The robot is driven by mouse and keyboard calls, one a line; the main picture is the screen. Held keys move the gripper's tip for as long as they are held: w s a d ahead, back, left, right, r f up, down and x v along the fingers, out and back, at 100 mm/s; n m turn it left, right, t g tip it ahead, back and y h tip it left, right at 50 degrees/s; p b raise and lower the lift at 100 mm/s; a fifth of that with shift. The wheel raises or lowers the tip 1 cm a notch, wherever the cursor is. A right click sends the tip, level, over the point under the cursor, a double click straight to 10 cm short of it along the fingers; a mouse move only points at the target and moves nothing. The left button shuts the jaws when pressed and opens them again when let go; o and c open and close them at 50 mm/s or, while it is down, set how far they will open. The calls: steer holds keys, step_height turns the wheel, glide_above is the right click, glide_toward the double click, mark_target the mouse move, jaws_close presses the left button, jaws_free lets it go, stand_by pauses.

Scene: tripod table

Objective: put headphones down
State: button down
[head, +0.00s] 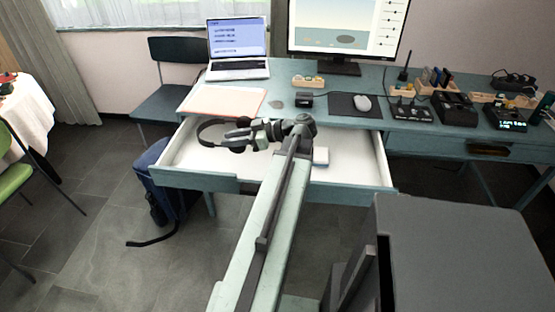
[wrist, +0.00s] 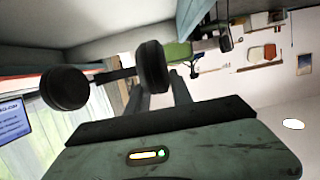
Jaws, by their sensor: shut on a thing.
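The black headphones (head: 200,131) appear over the left part of the open drawer (head: 355,179) in the head view, with the band toward the left. My gripper (head: 242,134) is shut on them, reaching in from the right. In the wrist view the two dark round ear cups of the headphones (wrist: 66,88) show beyond my gripper (wrist: 160,88). The fingers are close to the nearer cup; the exact grip spot is partly hidden. I cannot tell whether the headphones touch the drawer floor or hang above it.
A small pale object (head: 320,155) lies in the drawer, right of my arm. The desk (head: 225,112) above holds a laptop (head: 238,50), monitor (head: 345,28), a mouse (head: 363,103) on a dark mat and several small devices at right. A blue bag (head: 155,175) stands below left.

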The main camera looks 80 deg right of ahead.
steer(key=shift+s+d+f, duration=0.2)
steer(key=shift+s+d, duration=0.05)
steer(key=shift+s, duration=0.4)
steer(key=b, duration=1)
glide_above(241, 173)
step_height(241, 173, down, 10)
steer(key=shift+w+a+f, duration=0.1)
steer(key=shift+a+f, duration=0.05)
steer(key=shift+r, duration=0.25)
steer(key=shift+f, duration=0.2)
steer(key=c, duration=1.1)
jaws_free()
steer(key=shift+r, duration=0.1)
steer(key=shift+r, duration=0.25)
steer(key=p+v, duration=0.3)
steer(key=v, duration=0.8)
steer(key=shift+f, duration=0.1)
steer(key=shift+s, duration=0.5)
